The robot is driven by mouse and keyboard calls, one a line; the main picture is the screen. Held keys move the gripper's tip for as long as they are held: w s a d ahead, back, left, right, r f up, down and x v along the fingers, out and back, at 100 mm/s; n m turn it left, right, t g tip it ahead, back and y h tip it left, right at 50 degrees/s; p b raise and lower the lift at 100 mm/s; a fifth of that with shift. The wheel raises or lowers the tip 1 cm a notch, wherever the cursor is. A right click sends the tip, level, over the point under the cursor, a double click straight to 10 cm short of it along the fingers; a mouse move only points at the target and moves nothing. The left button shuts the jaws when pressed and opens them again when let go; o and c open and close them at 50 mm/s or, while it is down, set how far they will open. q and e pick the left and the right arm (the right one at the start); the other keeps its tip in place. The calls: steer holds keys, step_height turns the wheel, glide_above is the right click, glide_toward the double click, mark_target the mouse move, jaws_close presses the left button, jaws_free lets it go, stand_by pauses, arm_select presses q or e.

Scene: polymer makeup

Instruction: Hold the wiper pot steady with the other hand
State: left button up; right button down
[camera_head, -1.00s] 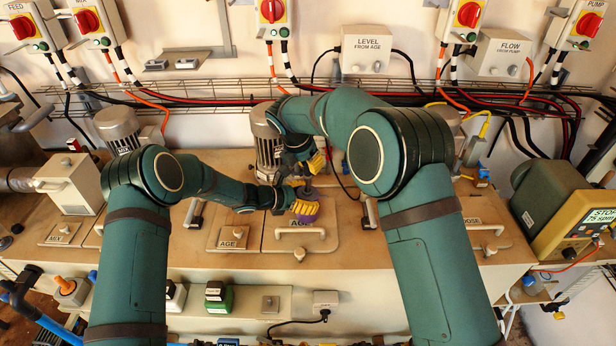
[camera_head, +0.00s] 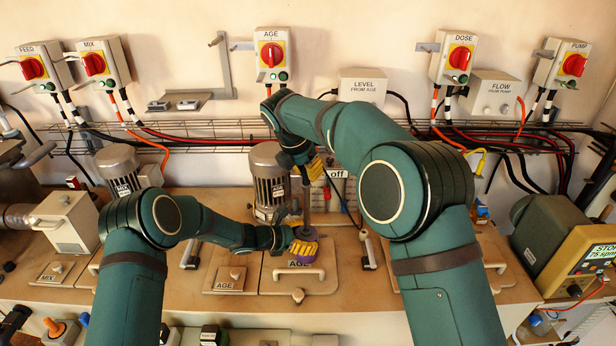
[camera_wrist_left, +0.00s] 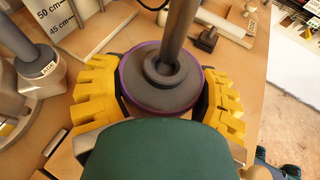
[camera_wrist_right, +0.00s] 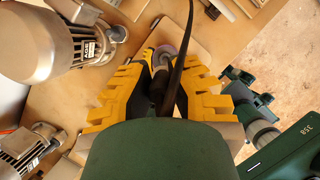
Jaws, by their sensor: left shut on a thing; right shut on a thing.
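The wiper pot is a round grey piece with a purple rim, seen in the left wrist view (camera_wrist_left: 142,92); its purple side also shows in the head view (camera_head: 303,259). My left gripper (camera_head: 304,246) is shut around it, one yellow finger on each side, above the AGE lid (camera_head: 318,285). A grey rod (camera_wrist_left: 178,30) stands out of the pot's middle. My right gripper (camera_head: 310,169) is above the pot and shut on the rod's dark upper part (camera_wrist_right: 160,88). The rod's lower end is hidden.
The AGE motor (camera_head: 268,178) stands close behind and left of the grippers. A small AGE plate with a knob (camera_head: 231,280) lies to the left. A cable rack (camera_head: 230,143) runs along the wall. A pump unit (camera_head: 560,245) stands at the far right.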

steer(key=shift+r, duration=2.3)
arm_select(q)
steer(key=o, duration=1.3)
